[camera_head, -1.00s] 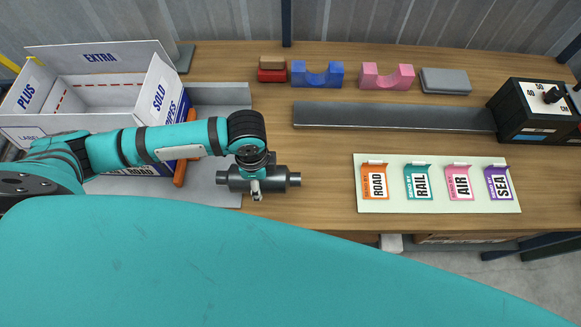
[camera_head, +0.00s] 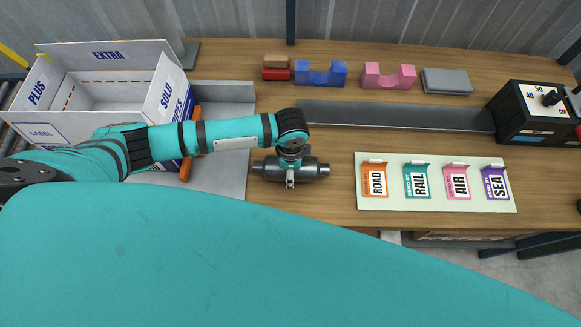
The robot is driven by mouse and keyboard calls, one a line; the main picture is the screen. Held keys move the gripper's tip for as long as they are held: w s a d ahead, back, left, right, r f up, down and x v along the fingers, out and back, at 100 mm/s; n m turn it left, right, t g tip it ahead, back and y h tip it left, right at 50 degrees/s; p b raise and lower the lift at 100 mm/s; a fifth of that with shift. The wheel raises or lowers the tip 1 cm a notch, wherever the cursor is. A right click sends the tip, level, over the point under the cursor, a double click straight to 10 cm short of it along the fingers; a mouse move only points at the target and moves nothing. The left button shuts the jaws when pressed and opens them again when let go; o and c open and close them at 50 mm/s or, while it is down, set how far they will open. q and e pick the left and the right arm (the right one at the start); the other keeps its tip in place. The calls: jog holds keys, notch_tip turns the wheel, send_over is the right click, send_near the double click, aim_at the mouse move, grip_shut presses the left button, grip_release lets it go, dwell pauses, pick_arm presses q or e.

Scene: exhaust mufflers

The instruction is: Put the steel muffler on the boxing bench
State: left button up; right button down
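The steel muffler (camera_head: 312,168) is a dark grey cylinder with a thin pipe stub at each end. It is level and lies left to right at the front middle of the wooden boxing bench (camera_head: 335,213). My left gripper (camera_head: 290,180) reaches over the muffler's middle from above, with a finger showing on its near side. It appears shut on the muffler. The far finger is hidden by the wrist and the muffler. Whether the muffler touches the wood cannot be told. My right gripper is not in view.
A white open carton (camera_head: 115,90) stands at left beside an orange-handled tool (camera_head: 191,150). Blue (camera_head: 320,74) and pink (camera_head: 389,76) cradles stand behind a long grey tray (camera_head: 400,116). A label board (camera_head: 435,203) lies right of the muffler, and a black box (camera_head: 535,112) stands far right.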

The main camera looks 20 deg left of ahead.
pick_arm(q)
jog(key=shift+f, duration=0.1)
jog(key=o, duration=1.4)
jog(key=shift+c, duration=0.2)
jog(key=o, duration=0.3)
jog(key=shift+o, duration=0.2)
notch_tip(320, 180, up, 12)
jog(key=shift+r+b, duration=0.15)
jog(key=shift+b, duration=0.3)
